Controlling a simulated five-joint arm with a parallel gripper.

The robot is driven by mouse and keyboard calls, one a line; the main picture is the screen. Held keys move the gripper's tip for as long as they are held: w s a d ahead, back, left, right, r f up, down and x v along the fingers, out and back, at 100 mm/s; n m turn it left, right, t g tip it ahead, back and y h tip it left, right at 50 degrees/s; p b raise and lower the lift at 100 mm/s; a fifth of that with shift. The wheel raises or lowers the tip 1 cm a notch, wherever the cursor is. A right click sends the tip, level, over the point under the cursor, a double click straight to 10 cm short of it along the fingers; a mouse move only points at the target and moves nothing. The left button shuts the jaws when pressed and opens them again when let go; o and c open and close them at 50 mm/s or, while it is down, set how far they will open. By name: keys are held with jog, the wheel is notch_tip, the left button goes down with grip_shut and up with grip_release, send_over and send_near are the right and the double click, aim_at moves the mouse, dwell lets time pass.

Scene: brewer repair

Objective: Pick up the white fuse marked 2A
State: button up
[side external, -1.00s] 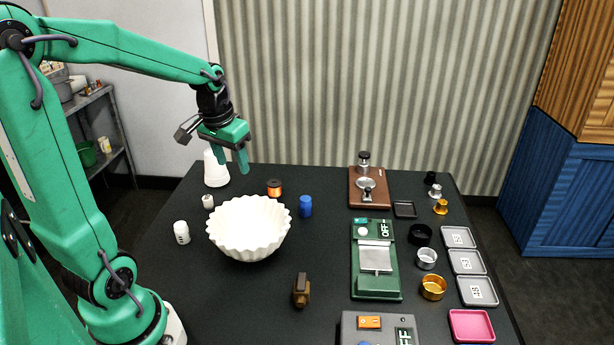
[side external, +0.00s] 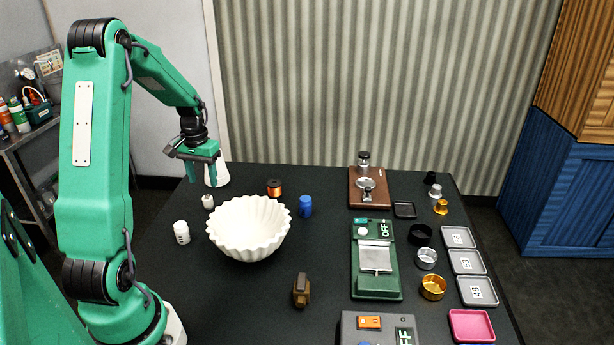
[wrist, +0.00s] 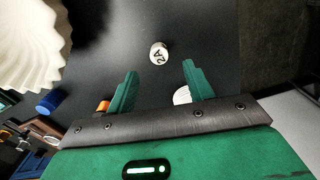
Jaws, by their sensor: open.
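The white fuse marked 2A (wrist: 158,54) stands out on the dark table in the wrist view, just ahead of the gap between my fingertips. In the side view a small white piece (side external: 208,202) left of the bowl appears to be this fuse; its marking cannot be read there. My gripper (side external: 202,178) points down above the table's far left part, higher than the fuse and apart from it. My gripper (wrist: 160,72) is open, with nothing between its fingers.
A white fluted bowl (side external: 248,232) stands close to the fuse. Another white piece (side external: 181,232) stands in front left. An orange spool (side external: 274,188) and a blue piece (side external: 305,206) stand to the right.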

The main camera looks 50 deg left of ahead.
aim_at(207, 198)
jog(key=shift+f, duration=3.9)
jog(key=c, duration=1.1)
